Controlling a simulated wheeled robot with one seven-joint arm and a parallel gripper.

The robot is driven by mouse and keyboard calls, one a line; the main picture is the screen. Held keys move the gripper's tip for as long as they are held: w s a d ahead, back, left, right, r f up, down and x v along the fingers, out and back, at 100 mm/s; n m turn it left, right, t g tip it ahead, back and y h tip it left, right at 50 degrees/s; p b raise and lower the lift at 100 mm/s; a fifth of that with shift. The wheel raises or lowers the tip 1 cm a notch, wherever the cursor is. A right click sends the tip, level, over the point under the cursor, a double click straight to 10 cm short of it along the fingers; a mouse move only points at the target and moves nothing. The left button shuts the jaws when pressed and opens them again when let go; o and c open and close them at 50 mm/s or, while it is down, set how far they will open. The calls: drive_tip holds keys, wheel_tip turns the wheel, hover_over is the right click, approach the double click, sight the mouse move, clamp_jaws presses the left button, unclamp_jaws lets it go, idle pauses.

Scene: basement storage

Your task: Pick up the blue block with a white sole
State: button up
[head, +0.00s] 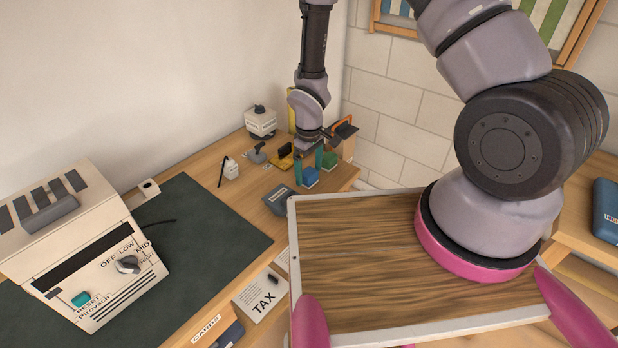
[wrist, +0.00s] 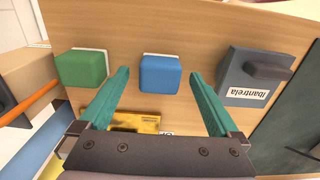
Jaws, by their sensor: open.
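The blue block (head: 310,178) stands near the far right corner of the desk. It also shows in the wrist view (wrist: 160,75), with a thin white layer (wrist: 160,54) along its far edge. My gripper (wrist: 160,86) is open, its teal fingers on either side of the blue block with gaps on both sides. In the head view my gripper (head: 309,163) is right at the block and partly overlaps it. Whether the fingertips are level with the block is hard to tell.
A green block (wrist: 82,70) stands just left of the blue one in the wrist view. A dark grey box labelled Ibantrela (wrist: 256,76) stands to its right. A yellow item (wrist: 135,121) lies under my gripper. The head view shows a cream machine (head: 85,240) on a dark mat (head: 215,225).

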sight(309, 171)
wheel_tip(309, 171, down, 2)
drive_tip(key=shift+f, duration=0.1)
drive_tip(key=c, duration=1.5)
wheel_tip(309, 171, up, 10)
drive_tip(key=shift+r, duration=0.15)
drive_tip(key=shift+c, duration=0.2)
